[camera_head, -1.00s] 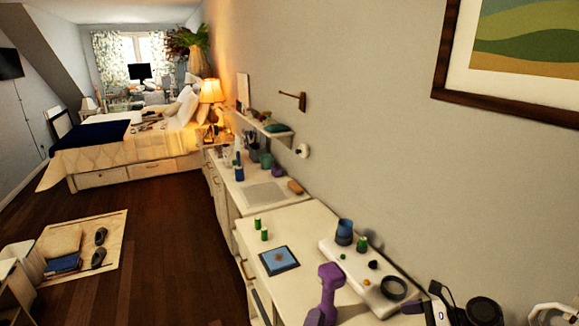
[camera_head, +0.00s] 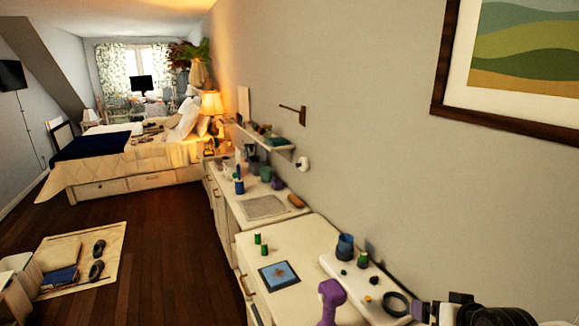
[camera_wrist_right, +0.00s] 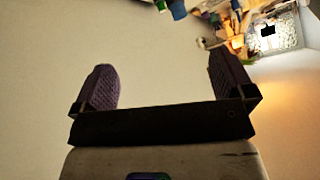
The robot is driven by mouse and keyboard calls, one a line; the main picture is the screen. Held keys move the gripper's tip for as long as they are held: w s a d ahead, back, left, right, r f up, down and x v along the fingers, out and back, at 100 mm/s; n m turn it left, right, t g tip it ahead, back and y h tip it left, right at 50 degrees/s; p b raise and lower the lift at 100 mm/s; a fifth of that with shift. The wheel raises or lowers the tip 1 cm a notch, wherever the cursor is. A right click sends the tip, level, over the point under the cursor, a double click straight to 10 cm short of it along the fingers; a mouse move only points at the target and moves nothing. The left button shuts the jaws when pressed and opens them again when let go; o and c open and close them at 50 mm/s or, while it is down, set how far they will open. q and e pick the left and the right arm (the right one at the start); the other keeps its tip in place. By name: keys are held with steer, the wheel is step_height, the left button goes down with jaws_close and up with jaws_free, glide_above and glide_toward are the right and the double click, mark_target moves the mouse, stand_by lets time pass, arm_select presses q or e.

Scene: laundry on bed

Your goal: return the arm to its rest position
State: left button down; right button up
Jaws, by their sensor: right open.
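My right gripper (camera_head: 428,313) shows only partly at the bottom right edge of the head view, dark and close to the wall end of the white dresser. In the right wrist view its two dark textured fingers stand wide apart, with the open gap (camera_wrist_right: 164,80) between them empty. Behind the gap is a plain pale surface. My left gripper is not in view.
The white dresser (camera_head: 308,236) holds a purple dumbbell (camera_head: 329,303), a blue picture tile (camera_head: 279,275), green cans (camera_head: 261,245) and a dark ring (camera_head: 396,303). A framed picture (camera_head: 520,60) hangs above. Floor at left is open beside a rug (camera_head: 110,239).

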steer(key=s+a+n+h+p, duration=0.1)
steer(key=s+a+p, duration=0.35)
steer(key=s, duration=0.55)
steer(key=s+a+n+h+p, duration=0.1)
steer(key=s+a+n+p, duration=0.15)
steer(key=s+p, duration=0.45)
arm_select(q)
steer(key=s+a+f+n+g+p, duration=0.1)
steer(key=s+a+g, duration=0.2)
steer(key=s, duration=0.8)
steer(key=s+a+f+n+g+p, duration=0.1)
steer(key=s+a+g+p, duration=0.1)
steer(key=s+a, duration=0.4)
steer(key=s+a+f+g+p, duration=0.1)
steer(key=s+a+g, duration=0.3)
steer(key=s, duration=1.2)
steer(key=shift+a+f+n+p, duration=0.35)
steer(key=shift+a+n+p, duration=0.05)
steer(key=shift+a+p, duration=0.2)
arm_select(e)
steer(key=s+a+f+g, duration=0.2)
steer(key=s+f+g, duration=0.1)
steer(key=s, duration=0.8)
steer(key=s+a+f+g, duration=0.2)
steer(key=s+f+g, duration=0.1)
steer(key=s, duration=0.8)
steer(key=shift+s+f+y, duration=0.3)
steer(key=shift+s+f, duration=0.05)
steer(key=shift+f, duration=0.45)
